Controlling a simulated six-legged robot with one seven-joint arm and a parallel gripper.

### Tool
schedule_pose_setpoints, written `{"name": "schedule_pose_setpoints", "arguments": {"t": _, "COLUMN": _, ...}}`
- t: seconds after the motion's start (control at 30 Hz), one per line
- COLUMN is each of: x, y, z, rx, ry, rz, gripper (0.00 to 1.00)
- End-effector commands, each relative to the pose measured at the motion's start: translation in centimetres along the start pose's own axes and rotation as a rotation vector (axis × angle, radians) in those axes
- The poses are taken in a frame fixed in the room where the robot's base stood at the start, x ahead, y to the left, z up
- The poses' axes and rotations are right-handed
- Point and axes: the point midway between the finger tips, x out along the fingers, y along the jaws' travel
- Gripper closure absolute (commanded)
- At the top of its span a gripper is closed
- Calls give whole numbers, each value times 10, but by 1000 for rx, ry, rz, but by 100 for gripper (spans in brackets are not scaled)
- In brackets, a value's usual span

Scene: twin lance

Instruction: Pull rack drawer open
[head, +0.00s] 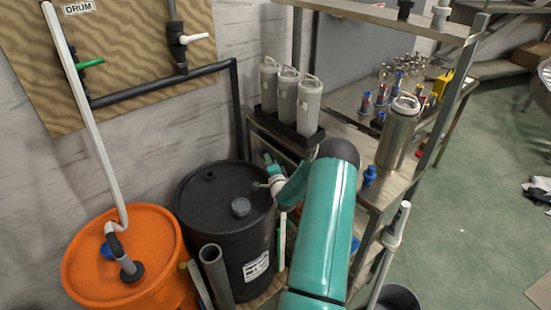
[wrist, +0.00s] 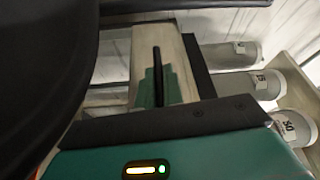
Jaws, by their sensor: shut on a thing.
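The rack (head: 259,125) stands against the wall beyond my arm in the head view. In the wrist view, a pale drawer front (wrist: 177,40) with a dark edge on its right faces my gripper (wrist: 157,80). A dark upright bar, which looks like the drawer handle (wrist: 157,55), stands between the teal fingers. My gripper is shut on this handle. In the head view my arm hides most of the drawer area, and the handle cannot be made out there. How far the drawer is out cannot be told.
A black drum (head: 210,230) stands close left of my arm, with an orange drum (head: 110,265) further left. Grey canisters (head: 287,95) stand on the rack. Open green floor (head: 460,220) lies at right.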

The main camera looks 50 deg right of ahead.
Motion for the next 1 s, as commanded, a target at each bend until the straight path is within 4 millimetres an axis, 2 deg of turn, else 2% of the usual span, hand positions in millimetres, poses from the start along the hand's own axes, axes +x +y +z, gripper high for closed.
{"name": "schedule_pose_setpoints", "arguments": {"t": 0.03, "x": -6, "y": -3, "z": 17, "rx": 5, "ry": -7, "rz": 1, "gripper": 100}}
{"name": "schedule_pose_setpoints", "arguments": {"t": 0.1, "x": -14, "y": -7, "z": 36, "rx": 4, "ry": -6, "rz": 1, "gripper": 100}}
{"name": "schedule_pose_setpoints", "arguments": {"t": 0.2, "x": -24, "y": -12, "z": 62, "rx": 2, "ry": -6, "rz": 0, "gripper": 100}}
{"name": "schedule_pose_setpoints", "arguments": {"t": 0.33, "x": -34, "y": -16, "z": 84, "rx": 2, "ry": -4, "rz": 2, "gripper": 100}}
{"name": "schedule_pose_setpoints", "arguments": {"t": 0.47, "x": -38, "y": -18, "z": 92, "rx": 0, "ry": -2, "rz": 1, "gripper": 100}}
{"name": "schedule_pose_setpoints", "arguments": {"t": 0.73, "x": -39, "y": -18, "z": 92, "rx": -1, "ry": -1, "rz": 1, "gripper": 100}}
{"name": "schedule_pose_setpoints", "arguments": {"t": 0.77, "x": -39, "y": -18, "z": 92, "rx": -1, "ry": -1, "rz": 1, "gripper": 87}}
{"name": "schedule_pose_setpoints", "arguments": {"t": 0.8, "x": -39, "y": -18, "z": 92, "rx": -1, "ry": -1, "rz": 1, "gripper": 79}}
{"name": "schedule_pose_setpoints", "arguments": {"t": 0.87, "x": -39, "y": -18, "z": 92, "rx": -1, "ry": -1, "rz": 1, "gripper": 69}}
{"name": "schedule_pose_setpoints", "arguments": {"t": 1.0, "x": -38, "y": -18, "z": 92, "rx": -1, "ry": -1, "rz": 1, "gripper": 69}}
